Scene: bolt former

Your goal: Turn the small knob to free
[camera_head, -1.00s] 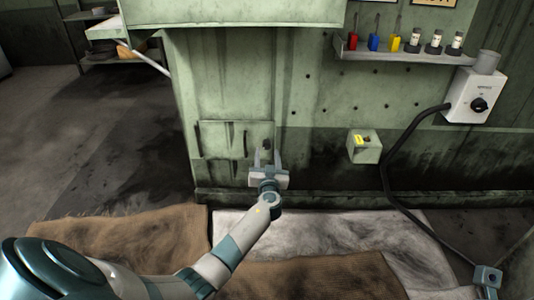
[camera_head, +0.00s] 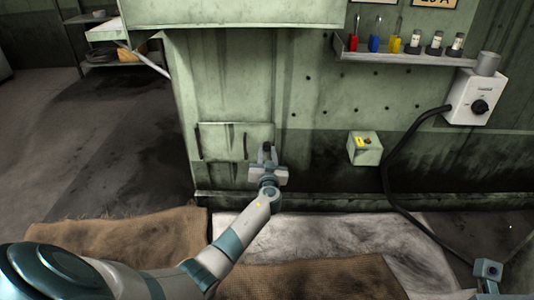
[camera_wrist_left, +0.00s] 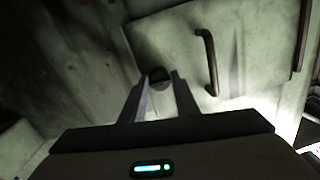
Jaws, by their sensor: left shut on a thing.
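The small knob (camera_wrist_left: 159,75) is a dark round piece on the green machine's lower panel, just right of the small door. My left gripper (camera_head: 266,149) is at this knob, with its fingers on either side of it. In the left wrist view the two fingers (camera_wrist_left: 160,88) converge on the knob, and the gripper is shut on it. The fingers hide part of the knob, so its marking and turned position cannot be told.
A dark handle (camera_wrist_left: 211,62) is on the panel beside the knob. A small green box (camera_head: 365,150) and a white switch box (camera_head: 472,97) with a black cable are to the right. A tool shelf (camera_head: 405,53) is above. Brown mats (camera_head: 120,236) cover the floor.

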